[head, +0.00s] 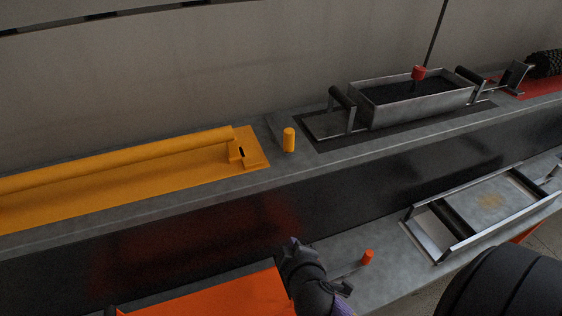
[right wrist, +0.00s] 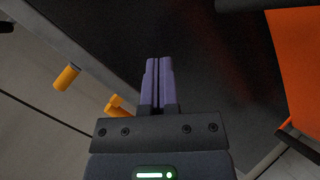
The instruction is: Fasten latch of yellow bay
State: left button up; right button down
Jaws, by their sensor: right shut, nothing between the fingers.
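The yellow bay (head: 120,203) lies at the left of the head view, a flat yellow panel with a long yellow bar (head: 120,158) along it. A yellow bracket with a dark slot (head: 242,152) stands at the bar's right end. A short upright yellow peg (head: 289,140) stands apart, just right of the bay. The peg also shows in the right wrist view (right wrist: 66,77), with another yellow part (right wrist: 115,106) nearby. I cannot tell which part is the latch. My right gripper (head: 291,246), with purple fingers (right wrist: 157,70), is shut and empty, across the dark belt from the peg. My left gripper is out of view.
A dark belt (head: 350,190) runs between the ledges. A metal tray of dark granules (head: 420,103) stands at the back right. An orange panel (head: 215,299) and a small orange peg (head: 367,257) are near my right gripper. A metal frame (head: 480,212) lies at right.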

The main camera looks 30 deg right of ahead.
jog(key=w+r+n+t, duration=0.5)
jog(key=r+n+t, duration=0.15)
jog(key=r, duration=0.55)
jog(key=shift+n, duration=0.35)
jog(key=x, duration=0.6)
jog(key=p+x, duration=0.1)
jog(key=x, duration=0.2)
jog(key=shift+w+r, duration=0.1)
jog(key=shift+r, duration=0.3)
jog(key=d, duration=0.3)
jog(key=shift+w+d, duration=0.25)
jog(key=shift+w, duration=0.05)
jog(key=shift+d, duration=0.4)
jog(key=shift+s+d+n+t+y, duration=0.2)
jog(key=shift+d+n+t+y, duration=0.1)
jog(key=shift+y, duration=0.1)
